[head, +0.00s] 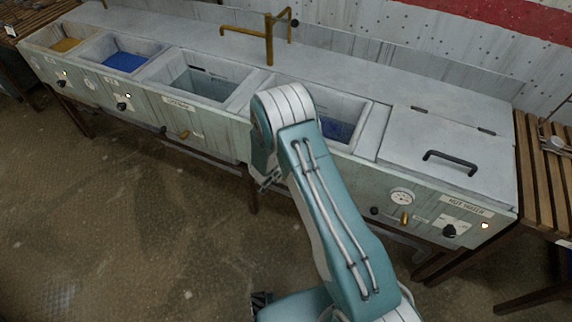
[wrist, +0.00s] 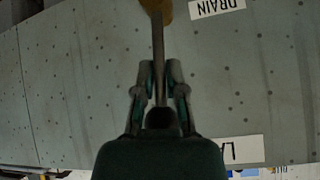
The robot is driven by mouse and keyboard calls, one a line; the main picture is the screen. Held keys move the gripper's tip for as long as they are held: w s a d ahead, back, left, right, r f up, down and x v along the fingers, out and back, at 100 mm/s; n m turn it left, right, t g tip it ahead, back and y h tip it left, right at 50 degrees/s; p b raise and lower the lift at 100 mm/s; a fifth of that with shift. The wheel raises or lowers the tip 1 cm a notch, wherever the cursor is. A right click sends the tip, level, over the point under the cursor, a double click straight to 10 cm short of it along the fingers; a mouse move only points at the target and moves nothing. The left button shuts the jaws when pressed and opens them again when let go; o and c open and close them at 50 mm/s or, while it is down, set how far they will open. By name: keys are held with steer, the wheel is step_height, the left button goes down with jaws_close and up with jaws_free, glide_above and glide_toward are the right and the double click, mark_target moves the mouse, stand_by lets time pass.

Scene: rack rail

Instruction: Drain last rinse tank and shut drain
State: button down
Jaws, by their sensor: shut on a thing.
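The last rinse tank (head: 352,108) appears to be the one partly behind my arm in the head view, with blue showing inside. Its water level cannot be judged. In the wrist view, upside down, a drain lever (wrist: 158,45) runs as a thin rod from a brass fitting (wrist: 155,8) at the top edge. A "DRAIN" label (wrist: 217,6) is beside the fitting, and a cut-off "LA" label (wrist: 240,150) is lower right. My gripper (wrist: 159,80) is shut on the lever, one finger on each side. In the head view my arm hides the lever.
A grey-water tank (head: 200,85), a blue-filled tank (head: 122,60) and an orange-bottomed tank (head: 65,44) stand left. A lidded hot water unit (head: 450,145) is right, with a dial and knobs. A brass tap (head: 268,45) rises behind. The floor (head: 120,210) in front is clear.

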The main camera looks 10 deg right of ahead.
steer(key=shift+s+f, duration=0.1)
steer(key=shift+f, duration=0.05)
steer(key=c, duration=0.7)
jaws_free()
steer(key=shift+a+r, duration=0.15)
steer(key=shift+r, duration=0.1)
steer(key=v, duration=1.1)
steer(key=shift+s+a+r, duration=0.1)
steer(key=shift+s+a, duration=0.05)
steer(key=shift+a, duration=0.05)
